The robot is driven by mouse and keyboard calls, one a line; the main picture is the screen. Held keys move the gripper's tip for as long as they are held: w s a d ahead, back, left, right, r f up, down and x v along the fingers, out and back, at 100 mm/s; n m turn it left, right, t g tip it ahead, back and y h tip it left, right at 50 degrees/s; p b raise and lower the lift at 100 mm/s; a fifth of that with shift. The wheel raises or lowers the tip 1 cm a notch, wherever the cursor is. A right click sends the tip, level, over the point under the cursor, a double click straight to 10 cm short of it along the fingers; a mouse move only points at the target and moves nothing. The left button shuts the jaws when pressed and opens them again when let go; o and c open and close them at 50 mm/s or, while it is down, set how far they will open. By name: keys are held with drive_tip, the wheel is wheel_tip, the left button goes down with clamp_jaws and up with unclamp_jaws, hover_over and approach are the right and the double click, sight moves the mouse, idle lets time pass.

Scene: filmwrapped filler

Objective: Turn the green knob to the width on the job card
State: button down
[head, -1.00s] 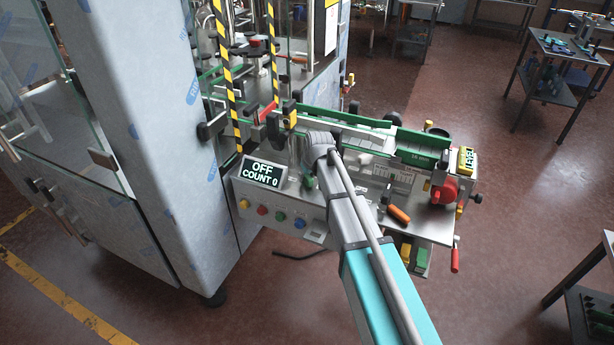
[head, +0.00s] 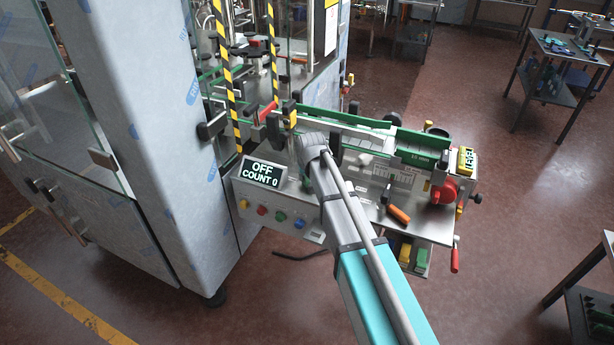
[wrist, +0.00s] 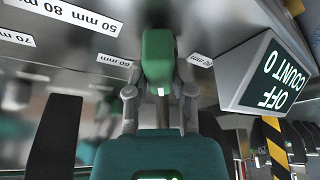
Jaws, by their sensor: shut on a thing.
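In the wrist view the green knob (wrist: 158,58) is between the two fingers of my gripper (wrist: 159,92), which is shut on it. Printed width labels surround it, upside down: a 60 mm label (wrist: 114,60), a 50 mm label (wrist: 200,60) and a 70 mm label (wrist: 17,39). Whether the knob points at one label is unclear. In the head view my arm hides most of the knob and my fingertips. White printed cards (head: 395,178) are on the machine's front, too small to read; I cannot tell which is the job card.
The display (head: 262,173) reads OFF and COUNT 0, above several coloured buttons (head: 280,217). A red knob (head: 443,190) and an orange-handled tool (head: 398,213) are to the right of my arm. Striped posts (head: 228,80) stand behind.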

drive_tip(key=shift+m, duration=0.4)
drive_tip(key=shift+c, duration=2.4)
unclamp_jaws()
drive_tip(key=shift+n, duration=0.4)
